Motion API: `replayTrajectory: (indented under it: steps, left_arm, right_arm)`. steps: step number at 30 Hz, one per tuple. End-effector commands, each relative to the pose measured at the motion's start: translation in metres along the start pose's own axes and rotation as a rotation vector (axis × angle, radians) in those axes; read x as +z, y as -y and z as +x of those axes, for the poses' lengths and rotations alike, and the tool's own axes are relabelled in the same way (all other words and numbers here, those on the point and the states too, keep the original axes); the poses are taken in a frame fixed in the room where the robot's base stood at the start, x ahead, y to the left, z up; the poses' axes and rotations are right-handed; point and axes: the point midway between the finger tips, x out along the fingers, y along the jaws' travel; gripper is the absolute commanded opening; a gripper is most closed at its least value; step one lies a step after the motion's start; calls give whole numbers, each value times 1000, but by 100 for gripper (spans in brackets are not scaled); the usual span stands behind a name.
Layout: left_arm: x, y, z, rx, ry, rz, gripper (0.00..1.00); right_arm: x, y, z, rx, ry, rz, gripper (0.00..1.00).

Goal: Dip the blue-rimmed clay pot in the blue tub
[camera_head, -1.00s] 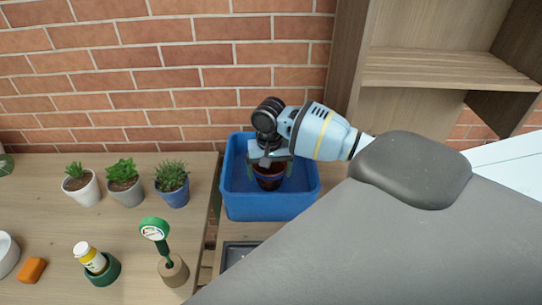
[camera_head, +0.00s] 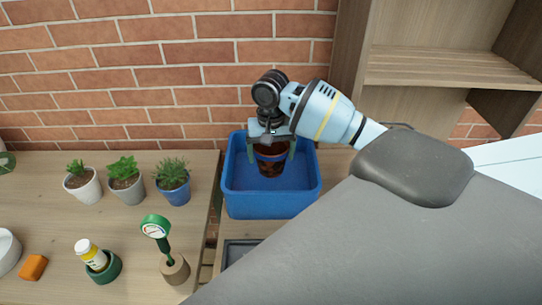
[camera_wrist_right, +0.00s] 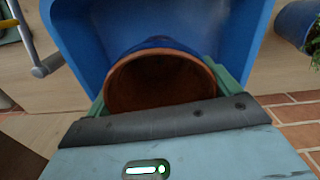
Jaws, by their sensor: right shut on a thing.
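The blue-rimmed clay pot (camera_head: 271,166) is upright, dark reddish brown with a blue band near its top. My right gripper (camera_head: 273,149) is shut on it from above, with a green finger on either side. The blue tub (camera_head: 268,207) stands against the brick wall, and the pot is held over its inside; its blue floor shows around the pot. In the right wrist view I look into the pot's open brown mouth (camera_wrist_right: 160,82), between the green fingers, with the tub's blue wall (camera_wrist_right: 232,35) behind. My left gripper is not in view.
Left of the tub stand small potted plants in white (camera_head: 87,191), grey (camera_head: 130,196) and blue (camera_head: 175,196) pots. A wooden shelf (camera_head: 450,70) stands at the right.

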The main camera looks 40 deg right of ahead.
Motion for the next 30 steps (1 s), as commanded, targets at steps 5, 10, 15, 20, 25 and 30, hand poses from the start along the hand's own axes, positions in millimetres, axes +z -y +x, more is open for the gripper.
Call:
replayTrajectory:
  steps: [5,10,15,20,25,30]
  left_arm:
    - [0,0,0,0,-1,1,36]
    - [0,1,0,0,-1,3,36]
    - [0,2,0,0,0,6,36]
    - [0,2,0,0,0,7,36]
    - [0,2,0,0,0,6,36]
    - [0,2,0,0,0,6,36]
  right_arm:
    - [-1,0,-14,-3,-4,1,55]
    - [-1,0,-25,-3,-4,1,55]
    - [-1,0,-36,-4,-4,0,55]
    - [-1,0,-47,-4,-4,0,55]
    - [0,0,-54,-2,-3,0,55]
    - [0,0,-54,-2,-3,0,55]
